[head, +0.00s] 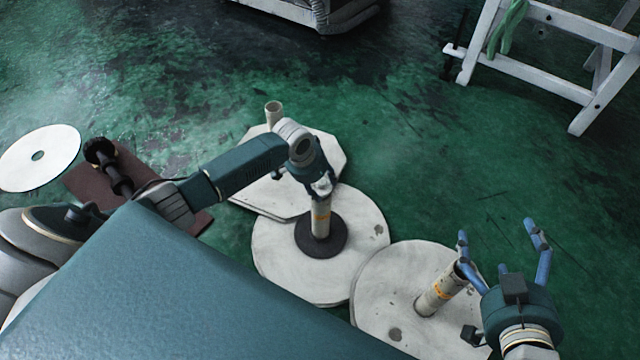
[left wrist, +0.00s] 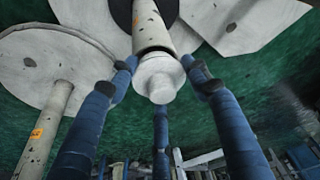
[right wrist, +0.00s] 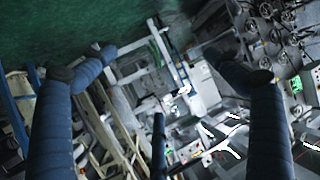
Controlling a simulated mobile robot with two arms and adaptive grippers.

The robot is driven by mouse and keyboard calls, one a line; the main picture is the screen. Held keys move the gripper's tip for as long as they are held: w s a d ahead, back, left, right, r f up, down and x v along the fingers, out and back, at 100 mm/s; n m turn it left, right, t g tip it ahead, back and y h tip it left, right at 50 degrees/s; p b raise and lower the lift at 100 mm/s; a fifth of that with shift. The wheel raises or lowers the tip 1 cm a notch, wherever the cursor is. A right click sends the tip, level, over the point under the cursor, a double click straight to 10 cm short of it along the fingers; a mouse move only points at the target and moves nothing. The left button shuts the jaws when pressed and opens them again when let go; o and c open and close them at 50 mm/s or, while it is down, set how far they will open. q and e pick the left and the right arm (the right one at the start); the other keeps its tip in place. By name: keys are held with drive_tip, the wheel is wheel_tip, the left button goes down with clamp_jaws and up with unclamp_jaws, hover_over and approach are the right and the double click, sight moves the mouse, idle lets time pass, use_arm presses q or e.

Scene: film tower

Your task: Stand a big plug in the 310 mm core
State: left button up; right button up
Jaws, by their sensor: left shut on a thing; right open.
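My left gripper (head: 322,186) is at the top of the middle core (head: 320,218), a pale tube with an orange label standing upright. It is shut on a pale stepped plug (left wrist: 158,78), which shows between its fingers in the left wrist view. The plug is in line with the core's end (left wrist: 150,30) and appears to meet it; how deep it sits is hidden. A second labelled core (head: 440,288) stands at the right, and a plain one (head: 273,112) at the back. I cannot read the labels' sizes. My right gripper (head: 505,242) is open and empty beside the right core.
The middle core stands in a dark disc (head: 309,244) on a round pale plate (head: 275,275). Other pale plates adjoin it. A brown mat (head: 85,187) with a dark object (head: 112,170) and a white disc (head: 58,143) lie left. A white trestle (head: 540,45) stands at the back right.

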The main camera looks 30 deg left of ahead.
drive_tip(key=s+d+f+g+h+p, duration=0.1)
drive_tip(key=s+d+f+g, duration=0.1)
drive_tip(key=s+f+g, duration=0.1)
drive_tip(key=shift+s+f, duration=0.7)
drive_tip(key=shift+f, duration=0.55)
idle(0.4)
idle(0.5)
drive_tip(key=shift+s+d+f+g+p, duration=0.2)
drive_tip(key=shift+s+f+g, duration=0.3)
drive_tip(key=shift+s, duration=0.15)
drive_tip(key=shift+s+d+f+g+p, duration=0.15)
drive_tip(key=shift+s+f+g+p, duration=0.05)
drive_tip(key=shift+s+f+g, duration=0.35)
drive_tip(key=shift+s, duration=0.15)
drive_tip(key=shift+s+d+f+h, duration=0.25)
drive_tip(key=shift+s+f+h, duration=0.05)
drive_tip(key=shift+s, duration=0.1)
idle(0.5)
